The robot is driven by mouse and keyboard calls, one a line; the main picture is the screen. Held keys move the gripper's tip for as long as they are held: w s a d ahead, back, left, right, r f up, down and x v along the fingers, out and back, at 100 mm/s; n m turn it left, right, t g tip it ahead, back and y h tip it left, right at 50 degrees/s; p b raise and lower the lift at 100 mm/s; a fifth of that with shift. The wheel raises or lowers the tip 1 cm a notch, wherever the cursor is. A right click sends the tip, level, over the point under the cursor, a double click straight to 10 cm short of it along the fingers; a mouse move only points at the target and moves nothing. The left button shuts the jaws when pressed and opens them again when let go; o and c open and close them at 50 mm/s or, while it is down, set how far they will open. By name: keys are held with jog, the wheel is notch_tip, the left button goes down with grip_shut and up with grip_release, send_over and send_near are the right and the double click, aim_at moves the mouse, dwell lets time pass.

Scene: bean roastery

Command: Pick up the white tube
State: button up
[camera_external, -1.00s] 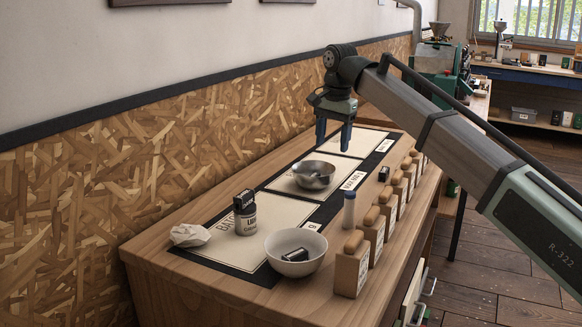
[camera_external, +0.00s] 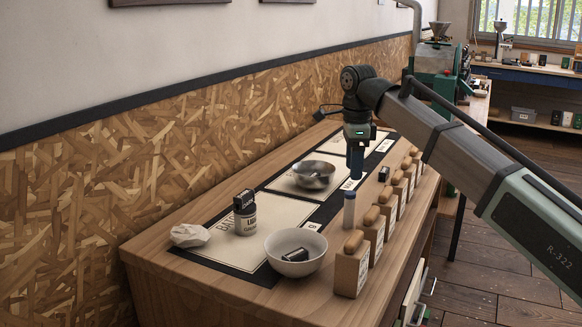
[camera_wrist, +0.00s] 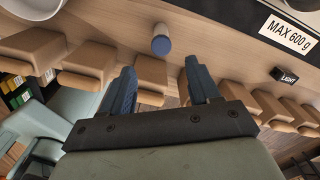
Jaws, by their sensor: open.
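In the wrist view my gripper (camera_wrist: 160,68) is open and empty, and the tube appears beyond the gap between the fingertips.
A white bowl (camera_external: 296,265) holding a dark item, a labelled jar (camera_external: 245,220) and crumpled paper (camera_external: 189,235) are nearer the front. A metal bowl (camera_external: 314,176) sits farther back.

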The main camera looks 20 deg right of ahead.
aim_at(350, 204)
jog(key=shift+w+a+f, duration=0.1)
jog(key=shift+f, duration=2.8)
jog(key=shift+w+a+f, duration=0.1)
jog(key=shift+f, duration=2.75)
jog(key=shift+c, duration=0.3)
jog(key=c, duration=1)
jog(key=shift+r, duration=0.15)
jog(key=shift+c, duration=0.2)
